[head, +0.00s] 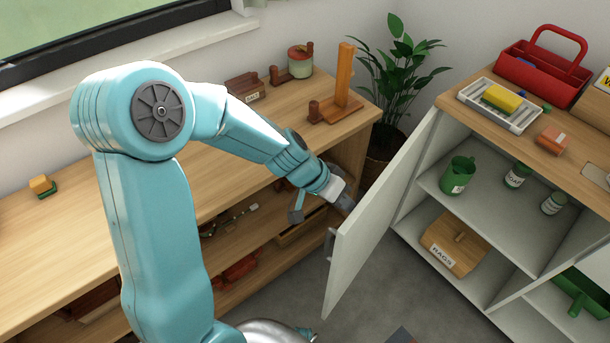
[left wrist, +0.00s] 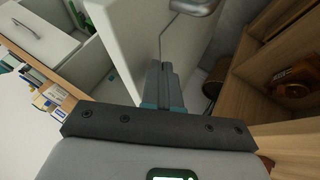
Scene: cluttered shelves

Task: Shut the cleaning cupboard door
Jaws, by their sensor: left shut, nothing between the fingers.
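The white cleaning cupboard door (head: 378,222) stands wide open in the head view, swung out from the left side of the cupboard (head: 418,205). Its grey handle (head: 330,246) shows at the free edge, on the outer side. My left gripper (head: 345,203) is shut and empty beside the door's outer side, above the handle. The door partly hides its tip. In the left wrist view the shut fingers (left wrist: 166,84) point along the door panel (left wrist: 128,45), with the handle (left wrist: 194,5) beyond. I cannot tell whether they touch the door. My right gripper is not in view.
A wooden bench (head: 60,245) with shelves stands left of the door, close to my left arm. A potted plant (head: 398,68) stands behind. The cupboard shelves hold a green jug (head: 457,175) and a rags box (head: 453,243). Grey floor (head: 375,300) is open before the door.

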